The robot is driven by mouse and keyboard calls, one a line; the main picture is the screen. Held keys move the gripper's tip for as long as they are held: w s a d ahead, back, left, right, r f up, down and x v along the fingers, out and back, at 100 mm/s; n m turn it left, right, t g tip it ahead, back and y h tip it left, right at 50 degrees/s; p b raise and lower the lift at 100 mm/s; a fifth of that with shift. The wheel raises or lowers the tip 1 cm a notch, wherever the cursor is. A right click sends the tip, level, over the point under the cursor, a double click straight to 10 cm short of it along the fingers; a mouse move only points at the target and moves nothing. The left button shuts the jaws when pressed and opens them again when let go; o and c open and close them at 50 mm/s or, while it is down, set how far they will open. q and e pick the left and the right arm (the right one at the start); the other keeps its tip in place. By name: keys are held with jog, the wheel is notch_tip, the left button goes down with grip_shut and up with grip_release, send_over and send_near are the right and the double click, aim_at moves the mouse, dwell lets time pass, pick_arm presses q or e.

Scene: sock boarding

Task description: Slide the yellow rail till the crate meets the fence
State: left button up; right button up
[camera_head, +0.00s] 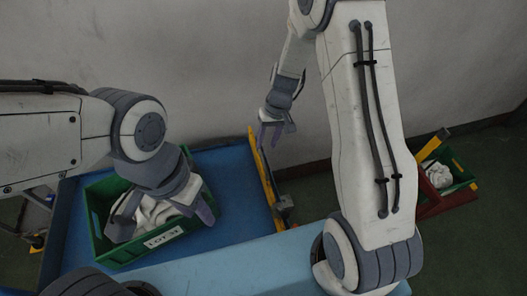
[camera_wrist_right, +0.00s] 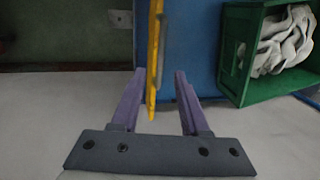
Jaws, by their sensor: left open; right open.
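The yellow rail (camera_head: 262,170) stands along the right side of the blue tray, and it also shows in the right wrist view (camera_wrist_right: 155,50). My right gripper (camera_head: 277,134) is open at the rail's far end. In the wrist view the rail runs between its two fingers, closer to the left one. The green crate (camera_head: 97,205) sits in the blue tray with white cloth (camera_head: 152,213) inside and a label on its front. It shows in the wrist view (camera_wrist_right: 232,45) too. My left gripper (camera_head: 163,214) is open over the crate. I cannot make out the fence.
The blue tray (camera_head: 237,175) has bare floor between the crate and the rail. A grey fitting (camera_head: 284,206) is beside the rail. Another green crate (camera_head: 456,166) with white cloth stands at far right, near a red frame (camera_head: 430,196). A grey wall is behind.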

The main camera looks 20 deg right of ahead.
aim_at(262, 157)
jog(key=shift+a+f, duration=0.2)
jog(key=shift+f, duration=0.7)
jog(key=shift+a+f, duration=0.15)
jog(key=shift+f, duration=0.7)
jog(key=shift+a+f, duration=0.2)
jog(key=shift+f, duration=0.7)
grip_shut()
